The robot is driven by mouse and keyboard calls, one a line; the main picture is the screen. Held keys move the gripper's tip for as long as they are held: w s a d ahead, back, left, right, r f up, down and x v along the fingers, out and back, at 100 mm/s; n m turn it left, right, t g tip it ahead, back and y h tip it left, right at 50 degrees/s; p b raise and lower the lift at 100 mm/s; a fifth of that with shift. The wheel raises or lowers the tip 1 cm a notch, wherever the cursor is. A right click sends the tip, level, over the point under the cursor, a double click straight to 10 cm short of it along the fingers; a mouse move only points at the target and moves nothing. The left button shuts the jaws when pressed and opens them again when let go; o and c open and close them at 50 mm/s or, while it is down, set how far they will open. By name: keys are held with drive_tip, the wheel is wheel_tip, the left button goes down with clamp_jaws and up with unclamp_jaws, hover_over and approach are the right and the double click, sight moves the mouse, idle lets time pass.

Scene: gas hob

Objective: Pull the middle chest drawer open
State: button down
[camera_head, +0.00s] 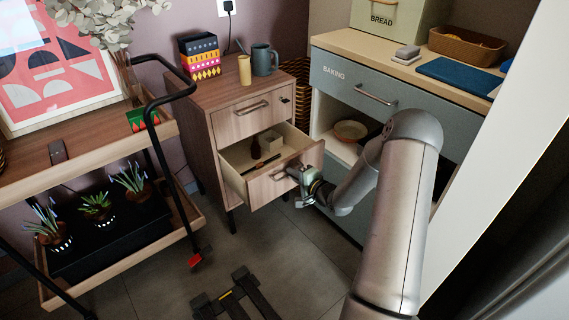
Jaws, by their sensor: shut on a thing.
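The wooden chest (196,122) stands in the middle of the view. The top drawer (242,117) is closed, with a bar handle. My gripper (297,173) is at the right part of the middle drawer's front, shut on its handle.
A blue-grey cabinet (345,77) with an open shelf stands right of the chest. A trolley with a black frame (152,110) and potted plants (97,207) is at the left. Stacked colourful boxes, a yellow cup and a mug (265,60) stand on the chest.

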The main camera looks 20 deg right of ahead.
drive_tip(key=shift+f+p+v, duration=0.2)
drive_tip(key=shift+p+v, duration=0.05)
drive_tip(key=shift+v, duration=0.65)
drive_tip(key=shift+f+p+v, duration=0.15)
drive_tip(key=shift+p+v, duration=0.05)
drive_tip(key=shift+v, duration=0.65)
drive_tip(key=shift+s, duration=0.1)
drive_tip(key=c, duration=1.6)
unclamp_jaws()
drive_tip(key=shift+o, duration=0.2)
drive_tip(key=shift+s+d, duration=0.1)
drive_tip(key=p+v, duration=0.2)
drive_tip(key=v, duration=0.5)
drive_tip(key=shift+s, duration=0.15)
